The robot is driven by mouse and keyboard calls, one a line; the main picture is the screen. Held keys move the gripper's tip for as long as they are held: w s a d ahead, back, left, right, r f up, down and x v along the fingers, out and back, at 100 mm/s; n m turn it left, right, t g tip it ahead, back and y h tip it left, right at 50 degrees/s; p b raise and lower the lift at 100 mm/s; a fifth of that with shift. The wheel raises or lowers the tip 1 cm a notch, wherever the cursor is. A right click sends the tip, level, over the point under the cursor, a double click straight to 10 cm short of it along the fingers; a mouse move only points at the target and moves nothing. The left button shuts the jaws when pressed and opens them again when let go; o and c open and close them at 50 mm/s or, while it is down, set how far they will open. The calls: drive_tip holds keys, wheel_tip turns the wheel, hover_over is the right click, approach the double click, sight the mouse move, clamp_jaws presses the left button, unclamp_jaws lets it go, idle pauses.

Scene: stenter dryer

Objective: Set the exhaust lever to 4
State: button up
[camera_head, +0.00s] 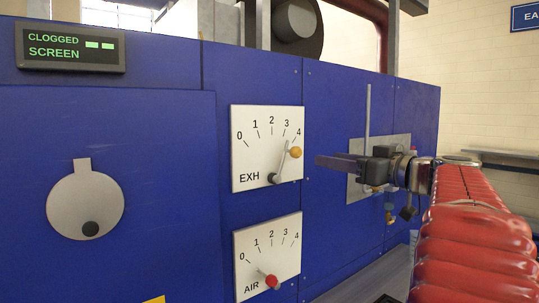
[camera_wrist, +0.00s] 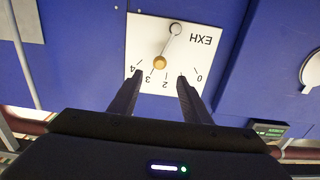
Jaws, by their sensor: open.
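The EXH dial plate (camera_head: 250,150) is white, marked 0 to 4, and fixed to the blue panel. Its grey lever (camera_head: 282,160) tilts up and right from a pivot near the lower edge and points at about 3. The lever has a yellow-orange knob (camera_head: 295,152). My gripper (camera_head: 318,160) is right of the dial and apart from it, fingers pointing left. In the wrist view the dial is upside down, and the knob (camera_wrist: 159,62) appears between the two open fingers (camera_wrist: 160,76), just beyond their tips. Nothing is held.
The AIR dial (camera_head: 265,245) with a red knob sits below EXH, its lever low. A round grey cover (camera_head: 85,206) is on the left. A display (camera_head: 70,46) reads "CLOGGED SCREEN". A grey plate with fittings (camera_head: 355,180) is behind my gripper.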

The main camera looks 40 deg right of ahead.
sight(300, 154)
drive_tip(key=shift+w, duration=0.1)
drive_tip(key=w, duration=1.3)
drive_tip(key=shift+w+a, duration=0.2)
drive_tip(key=shift+w, duration=0.15)
drive_tip(key=shift+c, duration=0.2)
clamp_jaws()
